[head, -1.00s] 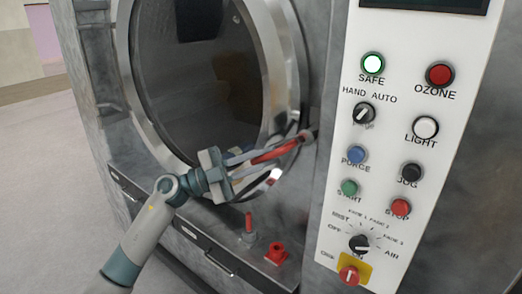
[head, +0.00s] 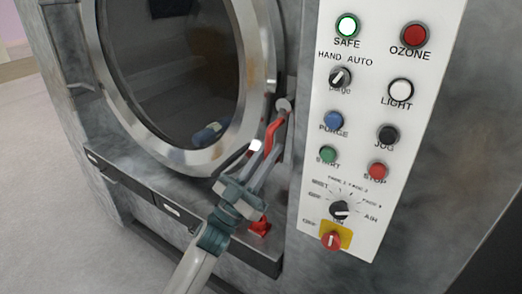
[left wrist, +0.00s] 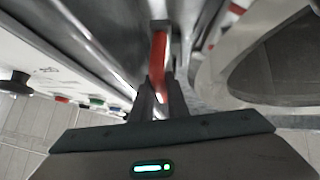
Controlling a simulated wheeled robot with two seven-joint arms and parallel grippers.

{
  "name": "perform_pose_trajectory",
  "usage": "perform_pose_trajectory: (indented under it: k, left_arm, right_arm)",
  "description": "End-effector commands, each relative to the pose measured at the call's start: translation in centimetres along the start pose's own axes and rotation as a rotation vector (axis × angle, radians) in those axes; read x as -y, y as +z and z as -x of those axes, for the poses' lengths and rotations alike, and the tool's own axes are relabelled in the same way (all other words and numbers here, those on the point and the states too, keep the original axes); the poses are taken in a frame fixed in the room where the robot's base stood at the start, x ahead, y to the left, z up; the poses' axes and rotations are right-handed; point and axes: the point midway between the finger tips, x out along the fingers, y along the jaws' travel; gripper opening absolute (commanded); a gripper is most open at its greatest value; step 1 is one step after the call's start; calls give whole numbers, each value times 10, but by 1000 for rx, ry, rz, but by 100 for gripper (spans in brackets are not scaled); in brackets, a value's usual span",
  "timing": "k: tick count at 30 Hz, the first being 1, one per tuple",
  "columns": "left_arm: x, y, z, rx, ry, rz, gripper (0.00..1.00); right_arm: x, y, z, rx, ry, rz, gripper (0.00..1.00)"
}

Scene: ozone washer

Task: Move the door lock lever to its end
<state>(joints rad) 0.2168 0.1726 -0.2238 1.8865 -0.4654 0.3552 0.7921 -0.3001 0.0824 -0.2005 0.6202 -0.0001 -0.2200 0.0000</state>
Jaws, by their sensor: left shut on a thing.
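The red door lock lever (head: 272,132) hangs down and slightly left from its grey pivot (head: 284,104), at the right edge of the round door (head: 170,70). My left gripper (head: 268,155) comes up from below, with its fingers shut around the lever's lower part. In the left wrist view the red lever (left wrist: 158,58) runs away from between the fingertips (left wrist: 156,88) towards a dark mount. The fingers hide the lever's lower end. My right gripper is not in view.
A white control panel (head: 375,120) with buttons and knobs stands just right of the lever. A red fitting (head: 260,227) sits on the ledge (head: 165,205) below the door, close to my left gripper. Open floor (head: 45,170) lies at the left.

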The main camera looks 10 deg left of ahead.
Motion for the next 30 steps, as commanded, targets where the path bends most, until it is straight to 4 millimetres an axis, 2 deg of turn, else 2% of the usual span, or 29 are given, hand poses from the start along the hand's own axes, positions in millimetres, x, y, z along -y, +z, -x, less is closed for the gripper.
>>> perform_pose_trajectory:
  k: [6, 20, 21, 23, 30]
  left_arm:
    - [-8, 1, -1, -15, -48, 52, 0]
    - [-9, 0, -2, -19, -58, 66, 0]
    - [-10, 0, -2, -19, -58, 67, 21]
    - [-9, 0, -2, -19, -58, 66, 32]
    - [-9, 0, -2, -19, -58, 64, 32]
  right_arm:
    - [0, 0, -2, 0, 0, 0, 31]
    - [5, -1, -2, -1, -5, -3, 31]
    - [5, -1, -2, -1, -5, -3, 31]
    - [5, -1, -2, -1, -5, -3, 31]
    - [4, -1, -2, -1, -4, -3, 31]
